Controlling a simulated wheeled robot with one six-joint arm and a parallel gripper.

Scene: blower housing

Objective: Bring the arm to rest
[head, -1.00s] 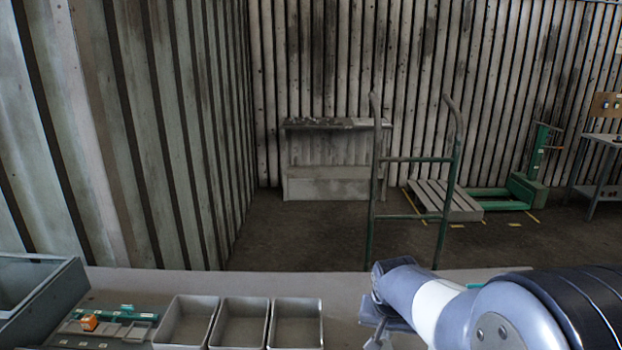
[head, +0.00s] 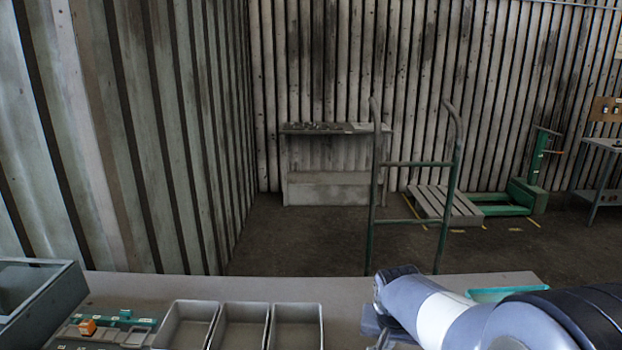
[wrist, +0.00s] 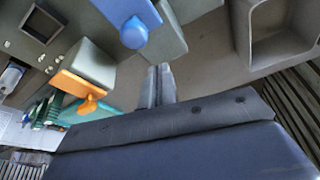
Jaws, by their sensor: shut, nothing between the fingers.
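My arm comes in from the lower right of the head view, low over the bench (head: 340,288). Part of my gripper (head: 378,325) shows at the arm's left end there, its tips unclear. In the wrist view my gripper (wrist: 160,85) has its two narrow fingers together with nothing between them. Beyond it in that view are a grey block with an orange part (wrist: 84,88) and a grey block with a blue knob (wrist: 134,32). The fingers look apart from both.
Three grey trays (head: 240,328) stand left of my arm. A green fixture with an orange piece (head: 87,326) and a grey bin (head: 50,305) are further left. A teal-rimmed thing (head: 490,294) shows behind my arm. A hand truck (head: 415,164) stands beyond the bench.

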